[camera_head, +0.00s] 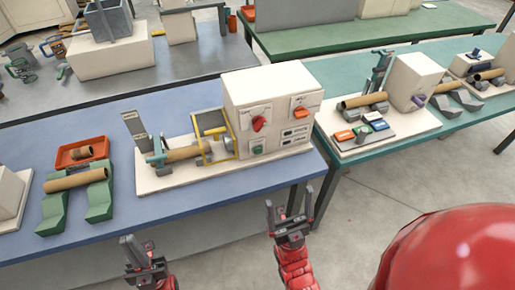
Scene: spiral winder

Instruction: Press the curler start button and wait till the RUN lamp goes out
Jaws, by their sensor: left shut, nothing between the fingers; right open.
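The curler is a cream box (270,90) on a pale base plate on the blue table. Its front carries a red knob (259,123), a small green button (258,147), an orange element (301,112) and two dark label or display strips (295,136). The lettering is too small to read, and I cannot tell which part is the RUN lamp or whether it is lit. My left gripper (138,246) is shut and empty, low in front of the table, left of the panel. My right gripper (289,207) is open and empty, before the table edge, below the panel.
Left of the box are a yellow guard frame (209,112) and a brown tube (185,153) lying horizontally. Another tube (75,180) rests on green cradles beside an orange tray (70,158). A teal table (345,178) with more equipment stands right. The front table edge is clear.

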